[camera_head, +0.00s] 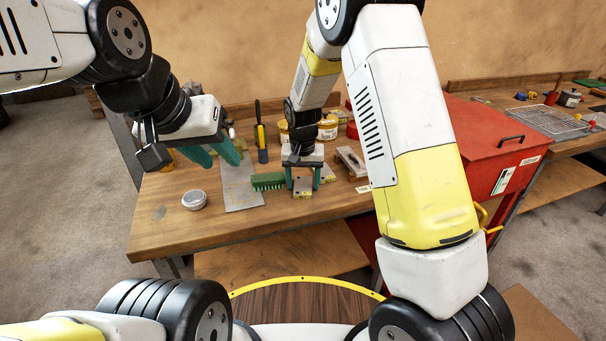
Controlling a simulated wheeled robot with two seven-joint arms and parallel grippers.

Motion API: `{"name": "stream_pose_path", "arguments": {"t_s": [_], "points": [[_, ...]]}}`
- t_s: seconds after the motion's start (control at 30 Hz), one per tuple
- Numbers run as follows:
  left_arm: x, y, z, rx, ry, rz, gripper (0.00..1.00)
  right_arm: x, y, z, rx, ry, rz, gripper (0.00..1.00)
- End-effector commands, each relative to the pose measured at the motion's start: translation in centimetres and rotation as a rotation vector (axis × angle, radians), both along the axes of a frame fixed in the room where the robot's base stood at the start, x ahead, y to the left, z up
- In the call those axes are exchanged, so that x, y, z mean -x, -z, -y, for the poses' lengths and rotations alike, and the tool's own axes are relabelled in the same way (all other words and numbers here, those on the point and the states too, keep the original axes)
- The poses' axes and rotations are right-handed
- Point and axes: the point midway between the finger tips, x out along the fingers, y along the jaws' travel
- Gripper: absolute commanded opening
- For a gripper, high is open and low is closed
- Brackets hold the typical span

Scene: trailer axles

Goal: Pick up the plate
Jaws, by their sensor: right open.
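My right gripper (303,182) points down at the workbench, its two teal fingers apart. A small grey plate-like piece with a yellow mark (303,190) lies on the bench between or just behind the fingertips; I cannot tell whether they touch it. A similar small piece (327,173) lies just right of the fingers. A larger thin grey sheet (240,189) lies flat further left. Which of these is the plate is not clear from the view. My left gripper (222,162) hangs above the bench's left part, teal fingers apart and empty, overlapping the sheet's far end in view.
A green brush (268,181) lies just left of my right gripper. A small bowl (194,200) stands on the left. A yellow-and-black tool (261,140), tubs (327,129) and a trowel-like tool (351,160) are around. A red box (490,140) stands right. The bench's front strip is clear.

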Motion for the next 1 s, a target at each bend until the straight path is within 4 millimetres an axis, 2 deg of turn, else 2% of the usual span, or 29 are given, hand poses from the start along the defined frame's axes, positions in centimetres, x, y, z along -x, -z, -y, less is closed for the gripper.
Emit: {"name": "stream_pose_path", "arguments": {"t_s": [0.07, 0.37, 0.77, 1.0], "points": [[0.0, 0.0, 0.0, 0.0, 0.0, 0.0, 0.36, 0.0, 0.0, 0.0, 0.0, 0.0, 0.0, 0.61], [0.0, 0.0, 0.0, 0.0, 0.0, 0.0, 0.36, 0.0, -0.1, 0.0, 0.0, 0.0, 0.0, 0.02], [0.0, 0.0, 0.0, 0.0, 0.0, 0.0, 0.36, -0.1, -0.3, 0.0, -0.001, 0.0, 0.003, 0.0], [0.0, 0.0, 0.0, 0.0, 0.0, 0.0, 0.36, -0.1, -1.9, 0.0, -0.002, 0.0, 0.005, 0.0]]}}
